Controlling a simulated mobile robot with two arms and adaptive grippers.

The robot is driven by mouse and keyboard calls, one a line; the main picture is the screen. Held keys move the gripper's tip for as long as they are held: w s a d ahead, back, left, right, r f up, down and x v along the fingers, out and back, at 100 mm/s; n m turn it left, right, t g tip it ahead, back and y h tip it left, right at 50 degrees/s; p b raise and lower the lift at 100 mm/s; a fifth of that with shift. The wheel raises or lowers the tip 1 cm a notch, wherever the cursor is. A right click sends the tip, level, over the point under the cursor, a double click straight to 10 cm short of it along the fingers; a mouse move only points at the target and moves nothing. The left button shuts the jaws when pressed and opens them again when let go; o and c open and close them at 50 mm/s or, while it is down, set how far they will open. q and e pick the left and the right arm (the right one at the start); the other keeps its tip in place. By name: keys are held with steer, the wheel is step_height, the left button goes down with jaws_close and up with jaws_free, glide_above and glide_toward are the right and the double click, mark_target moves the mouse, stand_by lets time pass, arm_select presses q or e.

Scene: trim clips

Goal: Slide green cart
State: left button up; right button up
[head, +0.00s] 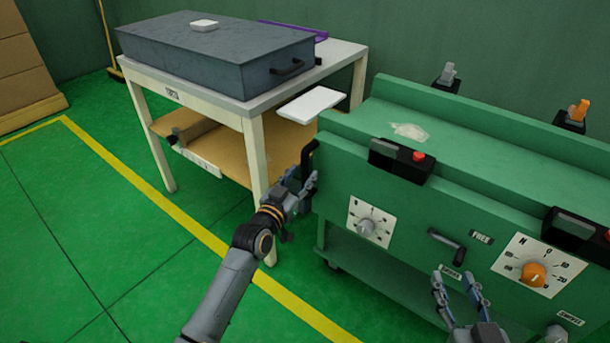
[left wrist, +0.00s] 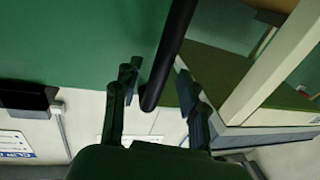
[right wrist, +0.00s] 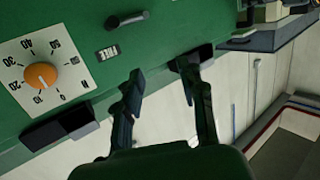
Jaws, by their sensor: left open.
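The green cart (head: 345,185) stands at the right in the head view, with dials, a lever handle (head: 446,245) and black boxes on its front. A black upright handle (head: 308,160) sits at its left end. My left gripper (head: 300,183) is open at this handle. In the left wrist view the dark handle bar (left wrist: 170,55) reaches down between the two open fingers (left wrist: 155,95); I cannot tell whether they touch it. My right gripper (head: 458,285) is open and empty in front of the cart's front panel. The right wrist view shows its spread fingers (right wrist: 165,85) near the panel.
A white-topped table (head: 345,58) with a grey case (head: 215,55) stands close to the cart's left end. A yellow floor line (head: 130,175) runs past the table. Green floor at left is clear.

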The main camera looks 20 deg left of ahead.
arm_select(q)
steer(key=shift+w+d, duration=0.2)
steer(key=shift+w, duration=1)
arm_select(e)
steer(key=shift+w+a+r+t+y, duration=0.15)
steer(key=shift+r+t, duration=0.2)
steer(key=shift+r, duration=0.25)
steer(key=shift+a+r+t+y, duration=0.1)
steer(key=shift+r+t, duration=0.2)
steer(key=shift+r, duration=0.25)
steer(key=shift+w+a+r+t+y, duration=0.15)
steer(key=shift+r+t, duration=0.2)
steer(key=shift+r, duration=0.25)
arm_select(q)
jaws_close()
